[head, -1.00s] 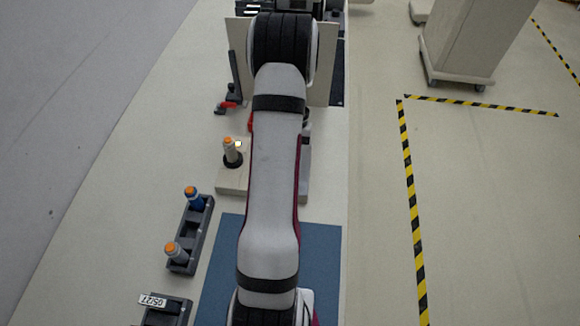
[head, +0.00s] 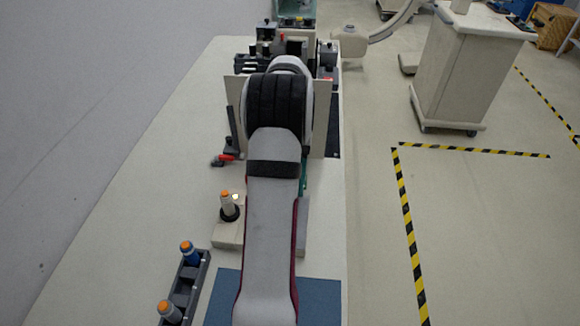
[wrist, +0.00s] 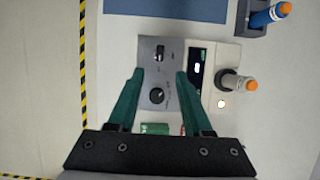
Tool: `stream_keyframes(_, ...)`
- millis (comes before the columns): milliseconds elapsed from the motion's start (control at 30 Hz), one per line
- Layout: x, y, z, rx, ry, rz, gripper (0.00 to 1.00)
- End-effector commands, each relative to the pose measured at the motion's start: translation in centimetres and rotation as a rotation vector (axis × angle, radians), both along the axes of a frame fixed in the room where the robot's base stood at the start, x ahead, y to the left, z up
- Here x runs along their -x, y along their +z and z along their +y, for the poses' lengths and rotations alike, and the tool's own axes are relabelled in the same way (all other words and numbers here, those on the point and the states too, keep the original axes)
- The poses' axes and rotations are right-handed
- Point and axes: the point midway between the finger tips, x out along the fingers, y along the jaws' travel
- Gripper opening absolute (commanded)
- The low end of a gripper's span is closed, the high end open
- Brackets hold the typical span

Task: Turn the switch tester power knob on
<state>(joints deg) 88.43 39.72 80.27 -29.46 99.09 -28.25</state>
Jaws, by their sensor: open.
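A grey panel (wrist: 152,118) in the wrist view carries a round black knob (wrist: 157,96) with a pale mark, and a black switch (wrist: 160,53) above it. My gripper (wrist: 159,74) is open and empty, its two green fingers to the left and right of the panel's middle. The knob lies between the fingers in the picture; I cannot tell the height gap, and no contact shows. In the head view my arm hides the knob and most of the gripper. Only an edge of the grey panel (head: 302,228) shows there.
A beige unit (wrist: 231,60) adjoins the panel, with a dark display, a lit round light (wrist: 221,104) and an orange-capped bottle (wrist: 237,82). A dark rack (head: 186,285) holds blue and white bottles. A blue mat (head: 318,300) lies nearby.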

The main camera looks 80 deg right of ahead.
Motion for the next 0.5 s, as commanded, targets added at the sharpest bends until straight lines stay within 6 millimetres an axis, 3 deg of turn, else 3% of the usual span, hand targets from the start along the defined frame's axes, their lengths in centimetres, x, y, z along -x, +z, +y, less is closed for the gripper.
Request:
stream_keyframes(100,0.0,2.7,-1.2,0.004,-0.001,0.000,0.50)
stream_keyframes(200,0.0,4.1,-1.8,0.002,0.000,0.000,0.50)
stream_keyframes(500,0.0,5.0,-2.0,-0.001,0.000,0.000,0.50)
